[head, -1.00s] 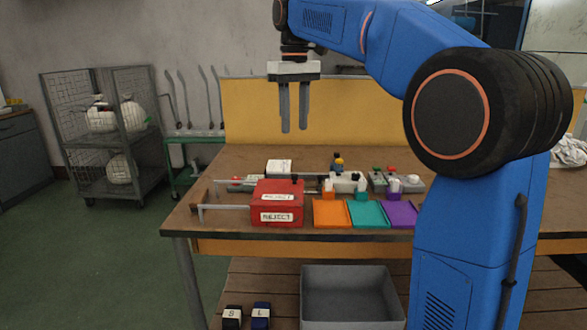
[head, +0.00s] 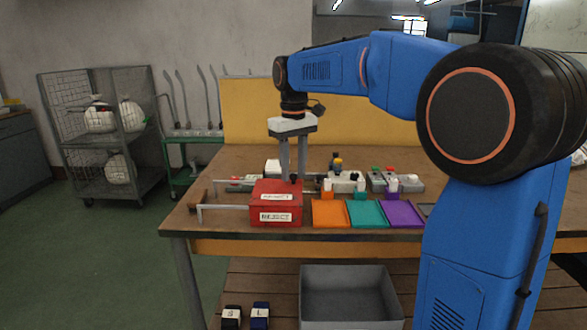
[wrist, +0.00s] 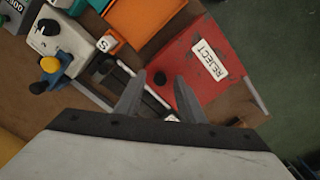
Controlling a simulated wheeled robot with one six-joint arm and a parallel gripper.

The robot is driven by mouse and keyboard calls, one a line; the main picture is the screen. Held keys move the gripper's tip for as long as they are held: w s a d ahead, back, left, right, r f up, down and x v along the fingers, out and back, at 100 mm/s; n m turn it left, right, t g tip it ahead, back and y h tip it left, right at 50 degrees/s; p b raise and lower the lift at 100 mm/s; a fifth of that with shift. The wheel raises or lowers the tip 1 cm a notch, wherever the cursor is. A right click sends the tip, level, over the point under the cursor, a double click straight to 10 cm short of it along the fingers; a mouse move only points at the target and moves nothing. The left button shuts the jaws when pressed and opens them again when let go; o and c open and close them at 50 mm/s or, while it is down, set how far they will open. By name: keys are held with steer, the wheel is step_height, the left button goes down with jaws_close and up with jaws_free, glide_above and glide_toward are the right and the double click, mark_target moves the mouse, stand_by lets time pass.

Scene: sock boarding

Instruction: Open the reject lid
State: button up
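The red reject box (head: 262,207) stands on the workbench, with REJECT labels on its top and front. Its lid (head: 265,187) lies shut. A black knob (wrist: 160,77) sits near one edge of the lid; in the head view it is close to my fingertips. My gripper (head: 292,177) points down over the back right part of the lid. In the wrist view my gripper (wrist: 159,79) has its fingers apart, one on either side of the knob. Whether they touch the knob or lid, I cannot tell.
Orange (head: 331,214), teal (head: 367,214) and purple (head: 403,214) trays lie right of the box. A switch box with a yellow-topped knob (head: 337,163) and other small devices stand behind them. A metal rail (head: 225,207) extends left of the box. A grey bin (head: 350,292) is below.

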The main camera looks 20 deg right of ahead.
steer(key=shift+c, duration=0.5)
jaws_close()
steer(key=w+a, duration=0.4)
steer(key=a, duration=0.8)
steer(key=shift+o, duration=0.5)
jaws_free()
step_height(320, 180, up, 18)
steer(key=shift+f, duration=0.25)
